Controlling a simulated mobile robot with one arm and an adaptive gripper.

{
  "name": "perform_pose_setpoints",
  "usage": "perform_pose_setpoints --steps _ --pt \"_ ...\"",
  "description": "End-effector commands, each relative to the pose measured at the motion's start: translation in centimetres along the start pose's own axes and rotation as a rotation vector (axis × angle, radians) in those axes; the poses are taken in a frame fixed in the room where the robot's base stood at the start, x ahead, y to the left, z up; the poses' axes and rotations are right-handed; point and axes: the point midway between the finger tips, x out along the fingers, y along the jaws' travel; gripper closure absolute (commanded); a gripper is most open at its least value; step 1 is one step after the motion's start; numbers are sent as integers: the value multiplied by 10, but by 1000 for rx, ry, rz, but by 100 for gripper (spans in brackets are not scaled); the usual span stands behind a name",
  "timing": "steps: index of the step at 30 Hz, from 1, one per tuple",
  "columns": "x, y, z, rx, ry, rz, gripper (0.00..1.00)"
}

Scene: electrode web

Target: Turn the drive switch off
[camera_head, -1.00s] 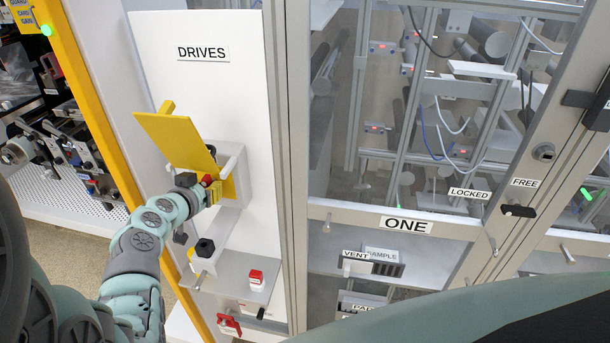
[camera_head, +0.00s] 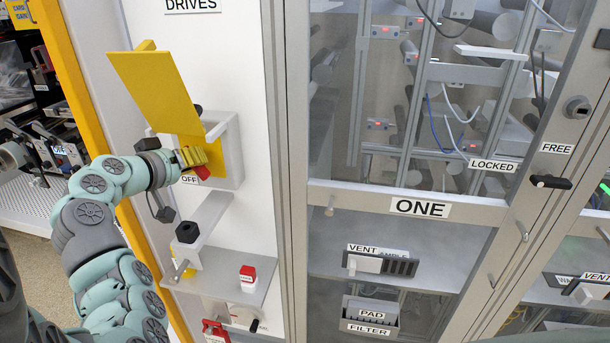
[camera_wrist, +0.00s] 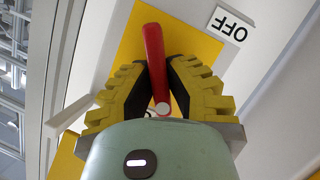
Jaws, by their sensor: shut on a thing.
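The drive switch has a red handle (camera_wrist: 155,62) on a yellow plate (camera_wrist: 190,47), seen in the wrist view. My gripper (camera_wrist: 165,85) is shut on the red handle, with a yellow ridged finger on each side. A white OFF label (camera_wrist: 231,27) is near the handle. In the head view my gripper (camera_head: 195,160) is at the switch, where part of the red handle (camera_head: 202,173) shows below the fingers. A raised yellow cover (camera_head: 158,92) stands above. The DRIVES label (camera_head: 193,5) is on the white panel. The OFF label (camera_head: 190,180) is partly hidden by my gripper.
Below the switch, a grey shelf (camera_head: 225,275) carries a red-and-white block (camera_head: 248,274). A black knob (camera_head: 187,232) sits on a bracket. A red padlock-like tag (camera_head: 214,330) hangs lower. The glazed enclosure marked ONE (camera_head: 420,208) stands to the right.

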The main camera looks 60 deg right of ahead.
Motion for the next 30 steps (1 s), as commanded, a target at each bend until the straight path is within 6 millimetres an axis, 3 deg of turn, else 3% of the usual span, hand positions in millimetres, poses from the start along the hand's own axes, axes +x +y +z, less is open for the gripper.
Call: perform_pose_setpoints --steps 18,30 --pt "1 -8 4 -545 -2 221 100" --pt "2 -9 4 -818 2 332 100"
